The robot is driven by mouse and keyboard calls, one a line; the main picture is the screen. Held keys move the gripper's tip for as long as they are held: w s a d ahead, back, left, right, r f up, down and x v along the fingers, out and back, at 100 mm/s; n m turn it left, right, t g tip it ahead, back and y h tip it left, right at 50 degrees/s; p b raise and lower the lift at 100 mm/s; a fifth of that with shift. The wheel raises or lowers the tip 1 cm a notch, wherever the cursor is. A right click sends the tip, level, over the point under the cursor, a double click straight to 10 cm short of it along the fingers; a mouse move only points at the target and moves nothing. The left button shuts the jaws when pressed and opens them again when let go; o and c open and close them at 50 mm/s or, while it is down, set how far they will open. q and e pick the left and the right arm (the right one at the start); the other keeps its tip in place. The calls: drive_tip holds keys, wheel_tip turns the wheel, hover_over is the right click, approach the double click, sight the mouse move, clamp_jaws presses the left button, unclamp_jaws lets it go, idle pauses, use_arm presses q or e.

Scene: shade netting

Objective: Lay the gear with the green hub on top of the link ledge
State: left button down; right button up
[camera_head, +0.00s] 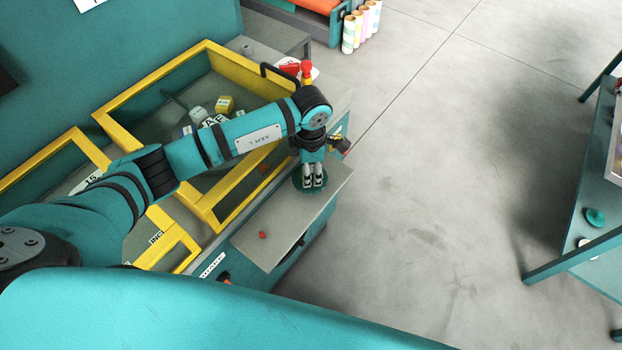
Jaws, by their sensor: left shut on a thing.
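My left gripper (313,182) points down over the far end of the grey ledge (275,228) and is shut on a dark green toothed gear (299,186). The fingers hide the middle of the gear, so its hub colour cannot be made out. The gear lies flat, at or just above the ledge top; I cannot tell whether it touches. The ledge sticks out from the front of the teal bench, beside the yellow-framed bins. A small red piece (263,235) lies on the ledge. My right gripper is not in view.
Yellow-framed bins (207,217) holding several loose parts stand behind the ledge. A red-topped fixture (307,72) rises near the forearm. At the right, a teal table carries a green round part (595,217). The concrete floor (440,190) between is clear.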

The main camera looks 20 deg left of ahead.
use_arm(q)
drive_tip(key=shift+w+f+b, duration=0.25)
drive_tip(key=shift+f+b, duration=0.05)
drive_tip(key=shift+f, duration=0.1)
wheel_tip(320, 180, down, 3)
drive_tip(key=shift+r+b, duration=0.2)
drive_tip(key=shift+b, duration=0.5)
drive_tip(key=shift+w, duration=0.1)
drive_tip(key=shift+f, duration=0.2)
drive_tip(key=c, duration=0.8)
unclamp_jaws()
drive_tip(key=shift+r, duration=0.1)
